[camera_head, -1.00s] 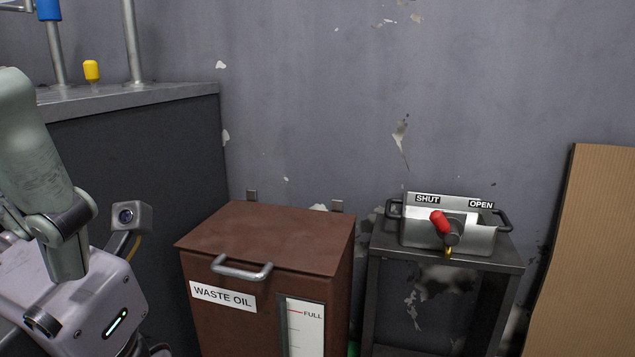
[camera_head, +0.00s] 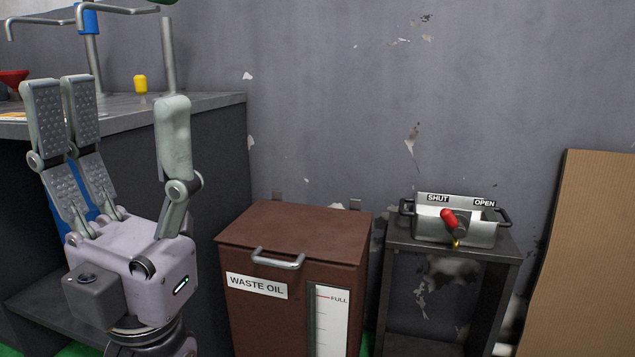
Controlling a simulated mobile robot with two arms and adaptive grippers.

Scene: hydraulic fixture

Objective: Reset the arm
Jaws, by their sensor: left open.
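My left gripper (camera_head: 118,125) stands at the left of the head view with its fingers pointing up. Its fingers are spread wide apart, with nothing between them. It is in front of the grey workbench and to the left of the waste oil box. My right gripper is not in view.
A brown box labelled WASTE OIL (camera_head: 290,238) has its lid closed. A SHUT/OPEN valve unit (camera_head: 455,220) with a red-tipped lever (camera_head: 449,218) sits on a dark stand (camera_head: 400,243). A grey workbench (camera_head: 215,104) holds a yellow knob (camera_head: 141,84). Cardboard (camera_head: 585,250) leans at right.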

